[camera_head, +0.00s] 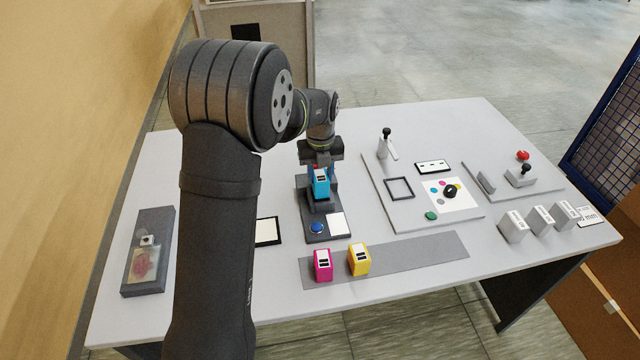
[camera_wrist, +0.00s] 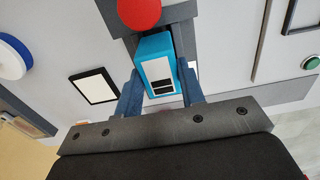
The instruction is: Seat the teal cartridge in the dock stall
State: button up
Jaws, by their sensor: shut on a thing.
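The teal cartridge (camera_head: 321,184) is held upright at the dark grey dock (camera_head: 303,205). My gripper (camera_head: 320,160) reaches down over the dock and is shut on the cartridge. In the wrist view the teal cartridge (camera_wrist: 151,52), with a white label and black marks, sits between the two blue-grey fingers of my gripper (camera_wrist: 160,90). A red ball-shaped knob (camera_wrist: 140,12) is just beyond the cartridge, near a grey part of the dock. The stall is mostly hidden by cartridge and gripper, so I cannot tell how deep the cartridge sits.
A blue button (camera_head: 316,228) and white card (camera_head: 337,224) lie at the dock's front. Magenta (camera_head: 323,264) and yellow (camera_head: 358,259) cartridges stand on a grey strip. A framed white panel (camera_head: 267,231) lies left of the dock. A fixture board (camera_head: 400,215) is to the right.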

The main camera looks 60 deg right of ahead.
aim_at(320, 185)
jog(key=shift+w+f, duration=0.1)
jog(key=shift+f, duration=1.9)
jog(key=shift+f, duration=0.1)
jog(key=o, duration=1)
jog(key=shift+f, duration=0.1)
jog(key=shift+o, duration=0.2)
notch_tip(320, 185, up, 12)
jog(key=shift+r, duration=0.2)
jog(key=shift+f, duration=4.2)
